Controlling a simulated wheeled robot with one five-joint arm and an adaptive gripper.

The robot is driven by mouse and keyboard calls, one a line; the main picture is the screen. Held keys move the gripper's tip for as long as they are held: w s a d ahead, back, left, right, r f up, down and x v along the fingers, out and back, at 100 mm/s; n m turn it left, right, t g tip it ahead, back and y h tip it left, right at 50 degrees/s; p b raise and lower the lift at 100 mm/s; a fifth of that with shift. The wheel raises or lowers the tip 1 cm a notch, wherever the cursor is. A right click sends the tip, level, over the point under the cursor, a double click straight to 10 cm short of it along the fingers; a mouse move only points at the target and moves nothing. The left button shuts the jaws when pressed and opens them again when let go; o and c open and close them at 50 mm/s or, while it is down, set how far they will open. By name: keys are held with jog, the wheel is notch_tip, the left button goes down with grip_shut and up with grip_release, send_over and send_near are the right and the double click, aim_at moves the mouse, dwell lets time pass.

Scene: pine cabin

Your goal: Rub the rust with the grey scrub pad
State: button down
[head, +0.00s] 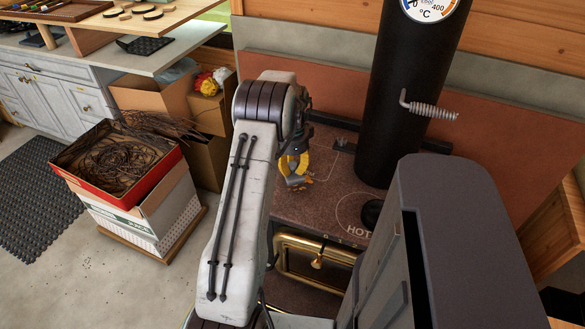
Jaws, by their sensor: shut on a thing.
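My gripper (297,170), with yellow fingers, hangs over the left part of the brown stove top (320,208), beyond my pale arm. It is shut on a small greyish piece, the scrub pad (301,185), of which only a little shows below the fingers. An orange-brown tint shows around the fingertips; I cannot tell whether it is rust on the stove top or part of the fingers. I cannot tell whether the pad touches the surface. No clear edge of a rust patch is visible; my arm and gripper hide part of the stove top.
A black stovepipe (405,100) with a coiled handle (432,111) rises right of the gripper. A black knob (371,213) sits by the HOT marking. A red box (115,165) of twigs stands at left.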

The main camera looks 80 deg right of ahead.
aim_at(304, 178)
jog(key=shift+f+b, duration=0.8)
jog(key=shift+f, duration=0.4)
jog(key=shift+s, duration=0.15)
dwell(0.3)
jog(key=shift+s+a+r, duration=0.1)
jog(key=shift+s+a, duration=0.15)
jog(key=shift+s, duration=0.65)
jog(key=shift+s+a+r, duration=0.1)
jog(key=shift+s+a, duration=0.15)
jog(key=shift+s, duration=0.65)
jog(key=shift+s+a+f, duration=0.15)
jog(key=shift+s+a, duration=0.1)
jog(key=shift+s, duration=0.65)
jog(key=shift+s+a+f, duration=0.1)
jog(key=shift+s+a, duration=0.15)
jog(key=shift+s, duration=0.65)
jog(key=shift+s+r, duration=0.15)
jog(key=shift+w+d+f, duration=0.1)
jog(key=shift+w+d, duration=0.15)
jog(key=shift+w, duration=0.8)
jog(key=shift+w+d+f, duration=0.1)
jog(key=shift+w+d, duration=0.1)
jog(key=shift+w, duration=0.85)
